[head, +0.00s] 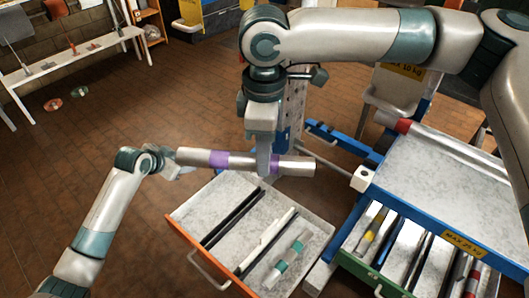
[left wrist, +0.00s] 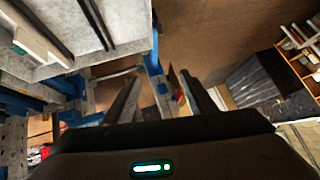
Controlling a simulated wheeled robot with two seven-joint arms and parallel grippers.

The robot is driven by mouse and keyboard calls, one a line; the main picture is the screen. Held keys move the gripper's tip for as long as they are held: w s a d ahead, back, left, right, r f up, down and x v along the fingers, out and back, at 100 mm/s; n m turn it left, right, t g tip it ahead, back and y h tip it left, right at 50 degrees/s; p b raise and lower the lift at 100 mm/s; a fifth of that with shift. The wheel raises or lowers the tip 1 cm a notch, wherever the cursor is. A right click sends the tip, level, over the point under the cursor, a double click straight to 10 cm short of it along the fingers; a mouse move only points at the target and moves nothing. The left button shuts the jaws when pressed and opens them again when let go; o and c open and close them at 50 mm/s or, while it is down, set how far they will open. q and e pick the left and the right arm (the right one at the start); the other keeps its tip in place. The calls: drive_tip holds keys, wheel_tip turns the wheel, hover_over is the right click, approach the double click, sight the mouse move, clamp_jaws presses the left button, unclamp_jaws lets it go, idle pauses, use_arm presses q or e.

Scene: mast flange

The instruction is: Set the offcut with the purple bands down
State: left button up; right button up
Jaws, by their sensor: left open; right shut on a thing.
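The offcut with the purple bands (head: 240,161) is a grey metal tube, held roughly level above the back edge of the open orange-fronted drawer (head: 188,233). My right gripper (head: 264,166) comes down from above and is shut on it, right of its middle, beside the right purple band. My left gripper (head: 182,170) is close to the tube's left end; whether they touch I cannot tell. In the left wrist view, the left gripper (left wrist: 160,92) has its fingers apart with nothing seen between them.
The orange drawer holds black bars (head: 232,218), a white strip (head: 268,238) and a teal-banded offcut (head: 287,259). A red-ended tube (head: 420,138) lies on the grey top (head: 440,185). A white bench (head: 75,60) stands far left.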

use_arm(q)
drive_tip(key=s+a+f+y, duration=0.25)
drive_tip(key=s+f, duration=0.25)
drive_tip(key=f, duration=0.3)
drive_tip(key=s+a+f+y, duration=0.1)
drive_tip(key=s+a+f, duration=0.35)
drive_tip(key=f, duration=0.35)
drive_tip(key=s+a+f+y, duration=0.1)
drive_tip(key=s+a+f, duration=0.2)
drive_tip(key=s+f, duration=0.4)
drive_tip(key=s+d+f+n+g+h, duration=0.1)
drive_tip(key=s+d+f, duration=0.5)
drive_tip(key=s, duration=0.3)
drive_tip(key=s+d+f+n+g+h, duration=0.1)
drive_tip(key=s+d+f+n, duration=0.1)
drive_tip(key=s+d+f, duration=0.5)
drive_tip(key=s+d+f+n+g+h, duration=0.1)
drive_tip(key=s+d+f+n, duration=0.1)
drive_tip(key=s+d+f, duration=0.4)
drive_tip(key=s, duration=0.5)
drive_tip(key=shift+d+f, duration=0.2)
drive_tip(key=shift+d, duration=0.1)
